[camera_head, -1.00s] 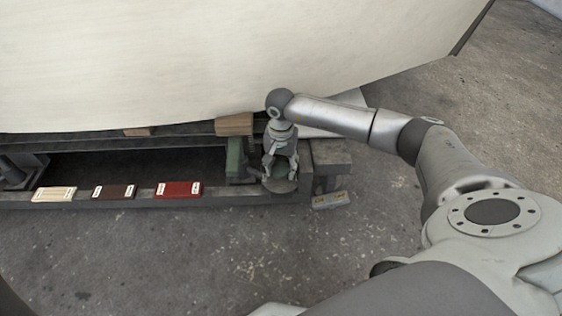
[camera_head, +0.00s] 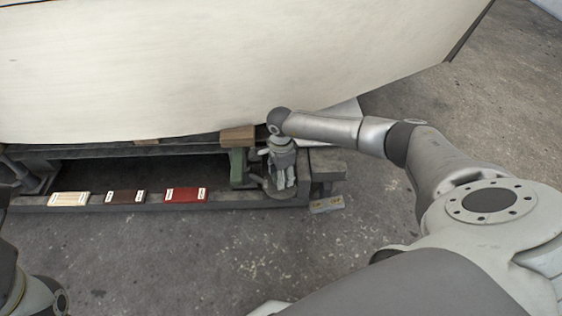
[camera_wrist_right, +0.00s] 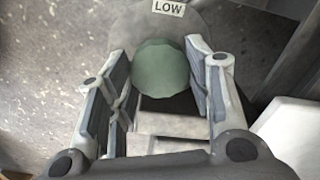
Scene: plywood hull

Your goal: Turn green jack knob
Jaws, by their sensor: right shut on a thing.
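The round green jack knob (camera_wrist_right: 161,68) sits between the two fingers of my right gripper (camera_wrist_right: 164,80) in the right wrist view. The fingers are shut on its sides. A white label reading "LOW" (camera_wrist_right: 168,7) lies just beyond the knob on a grey round plate. In the head view my right gripper (camera_head: 281,188) points down at the right end of the dark cradle beam; it hides the knob there. The green jack body (camera_head: 238,167) stands just left of the gripper. My left gripper is not in view.
The pale plywood hull (camera_head: 220,70) hangs over the cradle close above my right wrist. A wooden block (camera_head: 237,135) sits under it. Pale, brown and red (camera_head: 186,195) labelled blocks lie on the front beam (camera_head: 230,201). The concrete floor in front is clear.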

